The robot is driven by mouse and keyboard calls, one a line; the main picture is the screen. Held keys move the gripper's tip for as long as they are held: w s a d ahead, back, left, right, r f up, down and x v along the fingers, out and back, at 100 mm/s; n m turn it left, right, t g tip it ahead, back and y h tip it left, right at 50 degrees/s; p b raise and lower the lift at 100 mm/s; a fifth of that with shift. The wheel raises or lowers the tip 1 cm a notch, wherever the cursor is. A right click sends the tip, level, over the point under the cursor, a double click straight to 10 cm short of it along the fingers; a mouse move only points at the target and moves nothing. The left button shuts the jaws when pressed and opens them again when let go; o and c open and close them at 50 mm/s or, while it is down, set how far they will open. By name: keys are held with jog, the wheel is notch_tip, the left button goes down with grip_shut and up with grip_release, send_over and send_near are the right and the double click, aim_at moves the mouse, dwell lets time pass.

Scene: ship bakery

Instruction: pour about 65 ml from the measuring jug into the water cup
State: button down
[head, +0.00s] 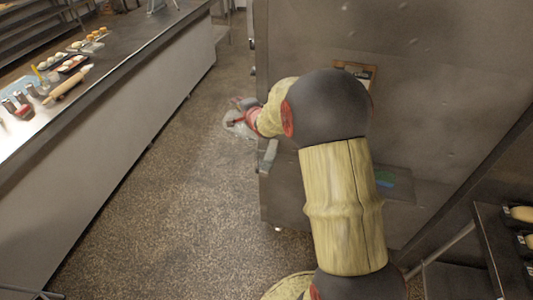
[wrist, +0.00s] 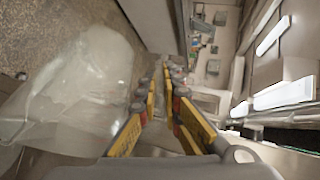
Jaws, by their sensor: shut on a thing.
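My gripper (head: 247,115) is held out over the floor aisle, to the left of a large metal cabinet. In the wrist view my gripper (wrist: 166,85) has its yellow-sided fingers close together. The measuring jug (wrist: 75,90) is clear and fills the left of that view, lying sideways in the picture beside the fingers. The gripper is shut on it, but the exact grip point is hard to see. In the head view the jug (head: 238,128) is a pale, see-through shape below the gripper. Its liquid level cannot be made out. I cannot pick out the water cup for certain.
A long counter (head: 120,75) runs along the left. It bears small metal cups (head: 10,105), a rolling pin (head: 68,83) and trays of food (head: 70,64). The metal cabinet (head: 415,90) stands close on the right. The speckled floor (head: 165,190) between is clear.

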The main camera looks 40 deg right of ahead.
aim_at(230, 112)
jog(key=shift+s+r, duration=0.2)
jog(key=shift+s, duration=0.2)
jog(key=shift+s+d+r+t, duration=0.1)
jog(key=shift+s+d+t, duration=0.05)
jog(key=shift+s+t, duration=0.15)
dwell(1.0)
jog(key=shift+s+r+t+b, duration=0.2)
jog(key=shift+t+b, duration=0.1)
jog(key=shift+b, duration=0.1)
dwell(0.6)
jog(key=w+g+p, duration=0.1)
jog(key=w+f+p, duration=0.1)
jog(key=w, duration=0.1)
jog(key=w+a+f+g+p, duration=0.1)
jog(key=p, duration=0.1)
jog(key=shift+w+a+g, duration=0.1)
jog(key=shift+w+g, duration=0.2)
jog(key=f, duration=0.1)
jog(key=w+f+g+p, duration=0.1)
jog(key=w+f+n+g, duration=0.1)
jog(key=shift+a+f, duration=0.2)
jog(key=shift+f, duration=0.3)
jog(key=shift+w+g, duration=0.1)
jog(key=shift+g, duration=0.2)
